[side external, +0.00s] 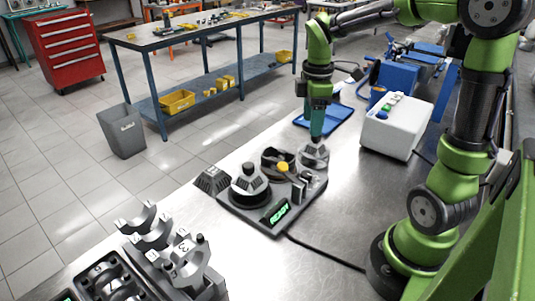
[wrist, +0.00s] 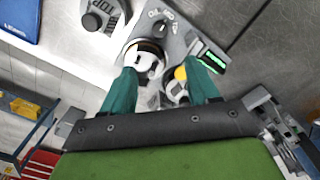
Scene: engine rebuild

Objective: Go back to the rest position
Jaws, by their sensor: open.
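My gripper (side external: 316,139) points down over the far right end of a dark grey fixture (side external: 246,218) on the metal bench. Its fingertips are just above or around a grey metal part (side external: 314,157); I cannot tell if they touch it. In the wrist view, my two teal fingers (wrist: 161,66) are spread apart. A round, shiny part (wrist: 146,55) and a yellow knob (wrist: 180,73) show between and beyond them. The fixture also carries a dark round piece (side external: 250,186) and a green lit display reading READY (side external: 275,212).
A grey block (side external: 212,180) sits left of the fixture. A white box with buttons (side external: 396,127) and a blue tray (side external: 340,117) stand behind and right. Bearing-like shells (side external: 180,262) and a dark tray (side external: 108,276) occupy the near left. A cable crosses the bench front.

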